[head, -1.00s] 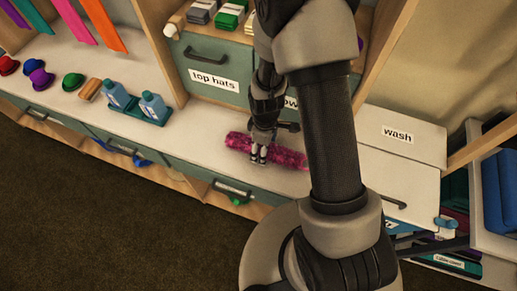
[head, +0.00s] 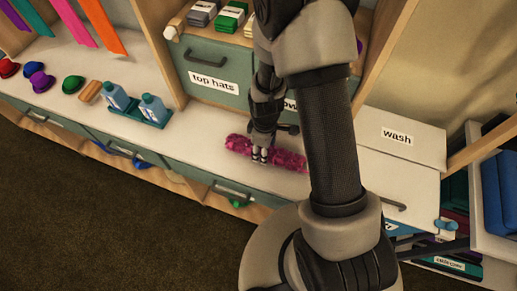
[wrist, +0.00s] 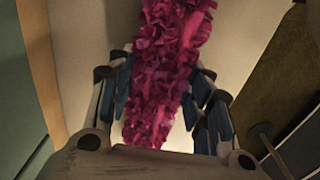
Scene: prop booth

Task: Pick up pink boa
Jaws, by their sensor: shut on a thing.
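The pink boa (head: 288,160) is a fluffy magenta roll lying along the white counter (head: 205,130), below the drawers. My gripper (head: 260,156) reaches down from above onto its left part. In the wrist view the boa (wrist: 173,60) runs between the two fingers of my gripper (wrist: 165,95), which are shut on it from both sides. My arm hides part of the counter to the right of the boa. I cannot tell whether the boa is clear of the counter.
A teal drawer labelled "top hats" (head: 213,80) stands behind the gripper. Blue bottles (head: 153,108) in a teal tray and several small coloured hats (head: 74,80) are to the left. A white box labelled "wash" (head: 397,137) is at the right.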

